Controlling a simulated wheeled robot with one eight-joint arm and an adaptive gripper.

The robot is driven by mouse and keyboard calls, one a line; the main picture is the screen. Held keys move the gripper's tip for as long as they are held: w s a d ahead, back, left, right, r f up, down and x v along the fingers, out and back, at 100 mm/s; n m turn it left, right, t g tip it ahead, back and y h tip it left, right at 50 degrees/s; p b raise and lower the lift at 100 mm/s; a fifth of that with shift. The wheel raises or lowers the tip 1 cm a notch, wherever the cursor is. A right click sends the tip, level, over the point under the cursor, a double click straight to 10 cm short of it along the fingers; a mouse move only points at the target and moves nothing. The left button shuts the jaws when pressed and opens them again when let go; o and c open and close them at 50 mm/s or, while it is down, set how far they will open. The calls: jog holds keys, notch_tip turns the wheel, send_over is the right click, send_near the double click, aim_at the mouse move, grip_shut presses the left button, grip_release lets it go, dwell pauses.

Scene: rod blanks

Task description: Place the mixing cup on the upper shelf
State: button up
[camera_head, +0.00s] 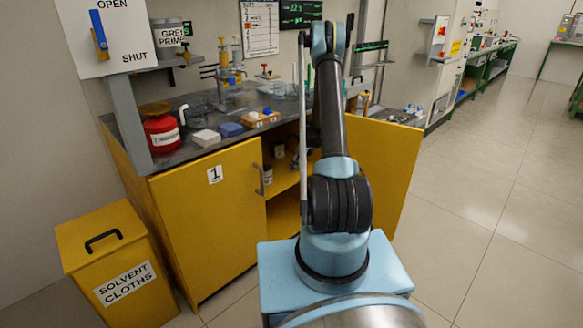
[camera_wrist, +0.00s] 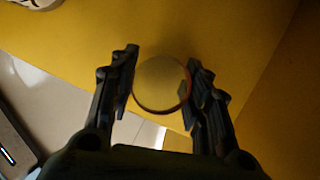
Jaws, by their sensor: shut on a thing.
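In the wrist view my gripper (camera_wrist: 161,88) has its two dark fingers on either side of a round, dull yellow-grey thing, the mixing cup (camera_wrist: 160,82), seen end-on. The fingers are shut on it. Yellow surfaces lie behind and to the right of it, with pale floor at the lower left. In the head view my arm hides the gripper and cup. The open yellow cabinet shows an upper shelf (camera_head: 284,181) and a lower level (camera_head: 285,215) inside; the right part is behind my arm.
A labelled container (camera_head: 267,174) stands on the upper shelf at the left. The open yellow door (camera_head: 385,165) stands to the right of my arm, and the shut door (camera_head: 210,220) to the left. A yellow cloth bin (camera_head: 115,255) stands at the lower left. Floor at right is clear.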

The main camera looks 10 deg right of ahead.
jog(key=shift+w+a, duration=0.35)
jog(key=shift+a, duration=0.1)
jog(key=shift+w+a+f, duration=0.25)
jog(key=shift+w+a, duration=0.2)
jog(key=shift+a, duration=0.1)
jog(key=shift+w+a+f, duration=0.2)
jog(key=shift+w+a, duration=0.2)
jog(key=shift+a, duration=0.1)
jog(key=shift+f, duration=0.3)
jog(key=shift+f, duration=0.1)
jog(key=o, duration=0.8)
